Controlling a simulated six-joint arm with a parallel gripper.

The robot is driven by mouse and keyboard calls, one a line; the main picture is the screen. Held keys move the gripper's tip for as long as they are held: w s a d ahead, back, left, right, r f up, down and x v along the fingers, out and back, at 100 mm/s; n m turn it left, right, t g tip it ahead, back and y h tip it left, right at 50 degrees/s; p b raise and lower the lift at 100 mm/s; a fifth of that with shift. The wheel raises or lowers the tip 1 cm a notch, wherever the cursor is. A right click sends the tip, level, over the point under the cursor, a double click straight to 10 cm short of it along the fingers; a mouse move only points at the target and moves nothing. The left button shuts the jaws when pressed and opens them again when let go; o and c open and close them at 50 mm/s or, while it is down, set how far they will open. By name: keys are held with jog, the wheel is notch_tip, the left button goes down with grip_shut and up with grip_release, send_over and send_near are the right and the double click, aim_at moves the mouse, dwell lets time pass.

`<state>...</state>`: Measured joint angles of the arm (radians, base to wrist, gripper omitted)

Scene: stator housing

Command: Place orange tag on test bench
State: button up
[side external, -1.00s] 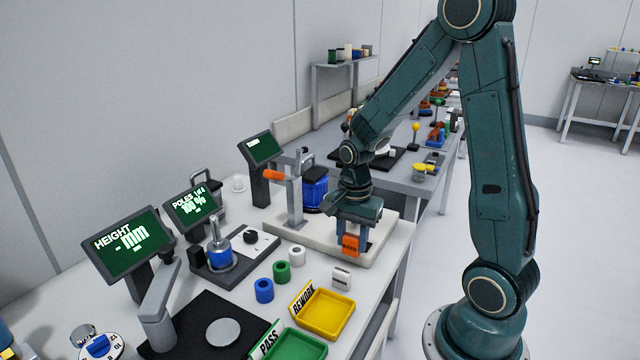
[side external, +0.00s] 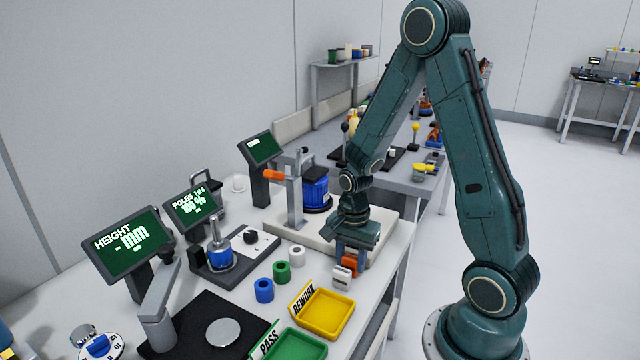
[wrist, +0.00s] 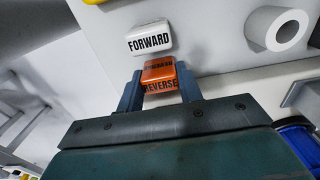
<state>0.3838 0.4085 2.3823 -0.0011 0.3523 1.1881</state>
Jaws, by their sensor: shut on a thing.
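The orange tag (wrist: 160,80), marked REVERSE, is between the two fingers of my gripper (wrist: 160,88) in the wrist view. My gripper is shut on it. In the side view the orange tag (side external: 350,264) shows below my gripper (side external: 348,262), low over the front edge of the pale plate on the test bench (side external: 230,292). A white tag (wrist: 150,38), marked FORWARD, lies just beyond the orange tag; it also shows in the side view (side external: 341,279). I cannot tell whether the orange tag touches the bench.
A yellow REWORK tray (side external: 325,314) and green PASS tray (side external: 295,345) are at the front. White, green and blue rings (side external: 281,272) stand left of the tags. A toggle clamp (side external: 295,195) and a blue stator housing (side external: 316,192) stand behind.

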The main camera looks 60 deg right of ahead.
aim_at(351, 257)
jog(key=shift+f, duration=0.2)
jog(key=o, duration=1)
jog(key=shift+c, duration=0.2)
notch_tip(351, 257, up, 12)
jog(key=shift+r, duration=0.15)
dwell(0.3)
dwell(0.5)
jog(key=s+a+r+n+t, duration=0.5)
jog(key=s+a+r+n, duration=0.5)
jog(key=n, duration=0.8)
jog(key=shift+s+a+r+t, duration=0.35)
jog(key=shift+a+r, duration=0.4)
jog(key=shift+r, duration=0.45)
